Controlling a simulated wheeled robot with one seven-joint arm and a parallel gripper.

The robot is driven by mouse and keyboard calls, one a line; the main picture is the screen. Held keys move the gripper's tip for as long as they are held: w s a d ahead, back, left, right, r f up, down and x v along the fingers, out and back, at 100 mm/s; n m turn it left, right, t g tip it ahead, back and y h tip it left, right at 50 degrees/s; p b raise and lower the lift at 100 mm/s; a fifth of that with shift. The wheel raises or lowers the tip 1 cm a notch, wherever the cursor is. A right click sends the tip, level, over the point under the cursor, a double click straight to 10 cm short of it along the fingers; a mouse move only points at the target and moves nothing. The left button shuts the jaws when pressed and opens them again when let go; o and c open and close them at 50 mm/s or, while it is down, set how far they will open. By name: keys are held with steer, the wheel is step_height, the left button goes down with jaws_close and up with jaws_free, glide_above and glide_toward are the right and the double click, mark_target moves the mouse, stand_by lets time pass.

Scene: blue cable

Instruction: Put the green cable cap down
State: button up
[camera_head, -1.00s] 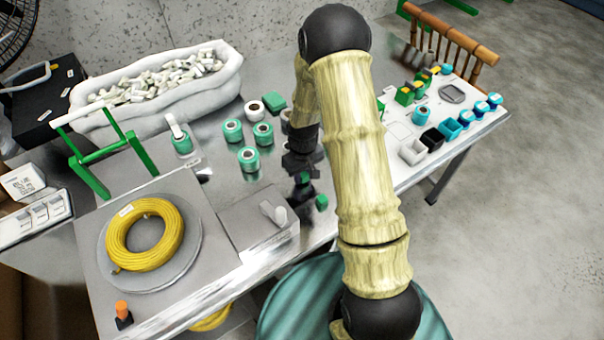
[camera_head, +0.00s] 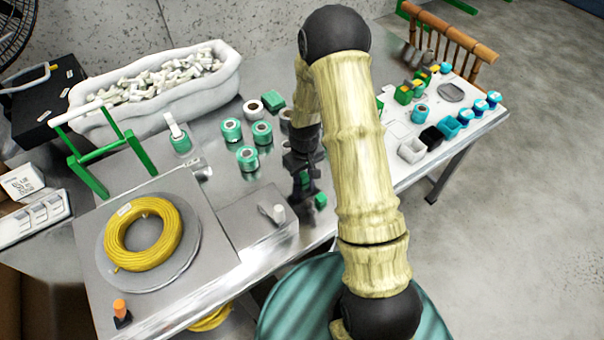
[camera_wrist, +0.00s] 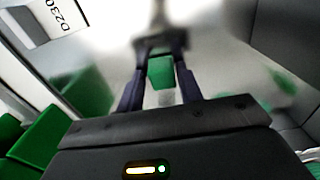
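My gripper (camera_head: 303,186) points down over the front part of the metal table, beside the grey block. In the wrist view the two dark fingers (camera_wrist: 160,75) stand a little apart, with a small green piece, apparently the green cable cap (camera_wrist: 160,72), between them and filling the gap. In the head view this green piece shows only as a small patch between the fingers, mostly hidden. Another small green piece (camera_head: 320,200) sits at the table's front edge, just right of the fingertips. Whether the held cap touches the table cannot be told.
Several teal spools (camera_head: 247,158) stand left of my gripper. A grey block (camera_head: 255,222) and a yellow cable coil (camera_head: 143,234) lie further left. A white bin (camera_head: 160,105) stands behind. Blue and green containers (camera_head: 449,128) fill the right end.

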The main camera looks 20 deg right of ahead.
mark_target(302, 174)
steer(key=shift+s+a+f, duration=0.3)
steer(key=shift+a+f, duration=0.1)
steer(key=shift+a, duration=0.15)
steer(key=shift+r, duration=0.1)
step_height(302, 174, up, 13)
steer(key=p, duration=0.1)
steer(key=shift+w+d+r, duration=0.15)
steer(key=shift+d, duration=0.05)
stand_by(0.5)
steer(key=s+r+m+t, duration=0.1)
steer(key=s+r, duration=0.3)
steer(key=s, duration=0.3)
steer(key=s+r+m+t, duration=0.1)
steer(key=s+r+m, duration=0.1)
steer(key=s+r, duration=0.3)
steer(key=s, duration=0.2)
steer(key=shift+s+r+m, duration=0.15)
steer(key=shift+s+m, duration=0.15)
steer(key=shift+s, duration=0.05)
